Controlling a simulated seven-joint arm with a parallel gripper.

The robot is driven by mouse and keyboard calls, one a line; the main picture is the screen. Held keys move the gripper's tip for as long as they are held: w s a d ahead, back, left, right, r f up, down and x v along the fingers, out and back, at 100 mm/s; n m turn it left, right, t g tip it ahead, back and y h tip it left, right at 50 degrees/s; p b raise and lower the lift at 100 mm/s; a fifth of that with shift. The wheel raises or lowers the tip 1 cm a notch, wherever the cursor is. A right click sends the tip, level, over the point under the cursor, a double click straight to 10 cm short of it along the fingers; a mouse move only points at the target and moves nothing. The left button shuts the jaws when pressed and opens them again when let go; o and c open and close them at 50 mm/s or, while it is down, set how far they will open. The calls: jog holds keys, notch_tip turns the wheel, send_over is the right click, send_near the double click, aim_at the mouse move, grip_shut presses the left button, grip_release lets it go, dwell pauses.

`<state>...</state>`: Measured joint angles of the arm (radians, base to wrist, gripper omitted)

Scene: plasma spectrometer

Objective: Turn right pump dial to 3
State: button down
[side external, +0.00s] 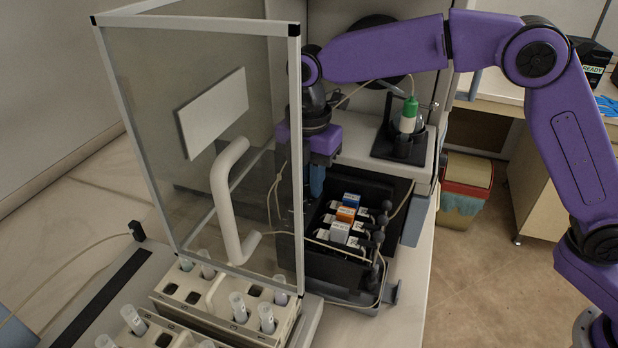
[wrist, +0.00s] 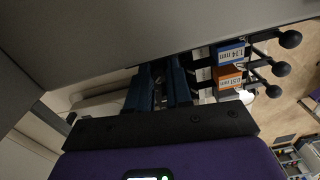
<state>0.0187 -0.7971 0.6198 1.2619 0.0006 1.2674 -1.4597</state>
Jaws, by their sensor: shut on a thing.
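The pump (side external: 345,266) is a black unit in the side view, with blue, orange and white labelled cassettes and black knobbed levers on its right. My gripper (side external: 317,188) points down at the pump's back left, beside the glass door. In the wrist view, the two blue fingers of my gripper (wrist: 160,72) stand a little apart, with something dark between them. They are shut on what seems to be the pump dial. Its face and numbers are hidden in both views. The blue cassette (wrist: 230,52) and orange cassette (wrist: 229,78) are right of the fingers.
A framed glass door (side external: 205,130) with a white handle (side external: 226,205) stands close left of my gripper. A rack (side external: 225,310) with several vials is in front. A green-capped bottle (side external: 409,115) stands behind the pump. Thin tubes loop around the pump.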

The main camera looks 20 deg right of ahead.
aim_at(308, 185)
jog(key=c, duration=1)
grip_release()
jog(key=shift+c, duration=0.2)
notch_tip(308, 185, up, 17)
jog(key=shift+r, duration=0.2)
